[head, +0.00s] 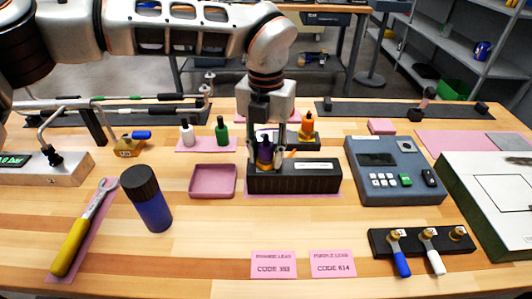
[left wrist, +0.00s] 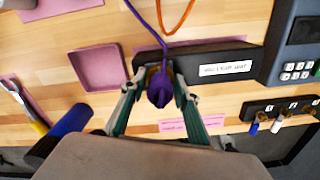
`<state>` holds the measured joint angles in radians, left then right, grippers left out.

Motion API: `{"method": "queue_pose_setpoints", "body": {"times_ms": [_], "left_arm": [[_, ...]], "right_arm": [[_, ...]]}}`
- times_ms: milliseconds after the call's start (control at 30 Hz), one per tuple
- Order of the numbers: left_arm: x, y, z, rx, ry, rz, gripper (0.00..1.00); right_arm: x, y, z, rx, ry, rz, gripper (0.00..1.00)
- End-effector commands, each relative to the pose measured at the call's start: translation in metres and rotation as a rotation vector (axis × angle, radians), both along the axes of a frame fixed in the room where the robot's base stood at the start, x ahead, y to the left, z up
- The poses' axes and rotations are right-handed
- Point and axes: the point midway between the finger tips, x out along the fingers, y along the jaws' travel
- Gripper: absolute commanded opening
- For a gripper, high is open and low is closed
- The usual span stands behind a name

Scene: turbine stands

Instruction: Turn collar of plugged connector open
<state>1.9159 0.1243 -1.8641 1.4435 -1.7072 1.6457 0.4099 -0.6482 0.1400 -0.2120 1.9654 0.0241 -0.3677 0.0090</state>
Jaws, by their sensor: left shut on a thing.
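The purple connector (left wrist: 158,96) stands plugged in the black block (head: 305,180), near its left end, with a purple cable (left wrist: 146,25) running off beyond it. In the head view the connector (head: 265,154) sits below my left wrist. My left gripper (left wrist: 158,80) is shut on the connector, one finger on each side. The fingers cover much of its collar, so how far the collar is turned cannot be told. An orange connector (head: 307,126) stands on a smaller dark block behind, with an orange cable (left wrist: 176,16). My right gripper is not in view.
A pink tray (head: 213,181) lies left of the block, and a grey keypad box (head: 395,172) stands close on the right. A blue bottle (head: 147,200), a wrench (head: 84,228) and a valve strip (head: 421,241) lie nearer. The table front is mostly clear around two pink cards (head: 274,265).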

Motion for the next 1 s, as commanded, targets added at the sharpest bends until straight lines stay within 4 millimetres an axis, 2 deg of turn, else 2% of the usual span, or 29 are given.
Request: {"method": "queue_pose_setpoints", "body": {"times_ms": [300,733,767,800,1000], "left_arm": [[-0.0003,0.0,-0.0001,0.0,0.001,0.079,0.09],[0.0,0.0,0.0001,0.0,0.0,0.087,0.09],[0.0,0.0,0.0001,0.0,0.0,0.086,0.35],[0.0,0.0,0.0001,0.0,0.0,0.086,0.46],[0.0,0.0,0.0001,0.0,0.0,0.086,0.47]], "right_arm": [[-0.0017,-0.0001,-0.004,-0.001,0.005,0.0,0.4],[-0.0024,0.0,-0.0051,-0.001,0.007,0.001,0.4],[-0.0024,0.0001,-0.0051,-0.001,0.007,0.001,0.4],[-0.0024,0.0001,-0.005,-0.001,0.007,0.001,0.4],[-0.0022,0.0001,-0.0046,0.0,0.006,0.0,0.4]]}}
